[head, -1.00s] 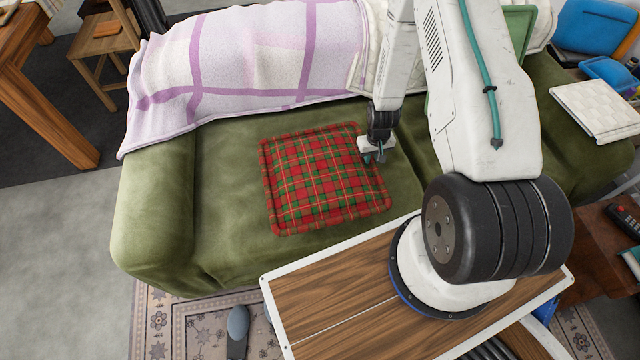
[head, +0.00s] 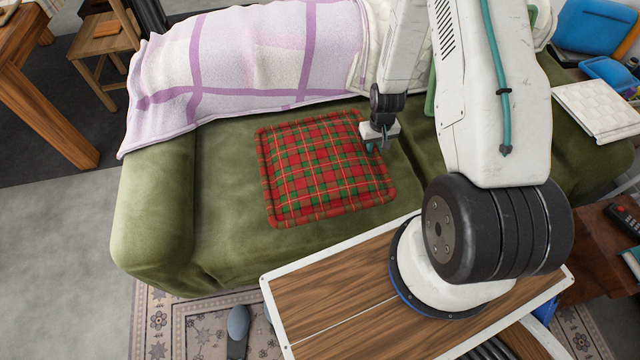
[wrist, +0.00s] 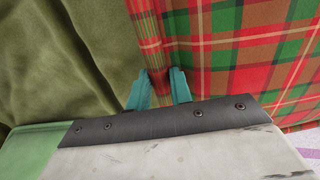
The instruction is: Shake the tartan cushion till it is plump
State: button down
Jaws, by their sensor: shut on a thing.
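The tartan cushion (head: 322,172), red and green checked with a piped edge, is over the seat of the green sofa (head: 225,235) in the head view. My gripper (head: 376,145) is at the cushion's right edge, near its upper right corner. In the wrist view the teal fingers (wrist: 158,90) are shut on the edge of the cushion (wrist: 240,45), with its red border between them. I cannot tell whether the cushion's underside touches the seat.
A lilac and white blanket (head: 245,55) covers the sofa back behind the cushion. A wood-topped surface (head: 350,305) lies in front of the sofa. A white woven item (head: 598,108) is at the right. The sofa seat left of the cushion is clear.

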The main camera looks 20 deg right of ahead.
dwell(0.3)
jog(key=shift+r, duration=3.55)
notch_tip(320, 180, up, 7)
notch_tip(320, 180, up, 7)
dwell(0.3)
notch_tip(320, 180, up, 7)
dwell(0.8)
dwell(0.4)
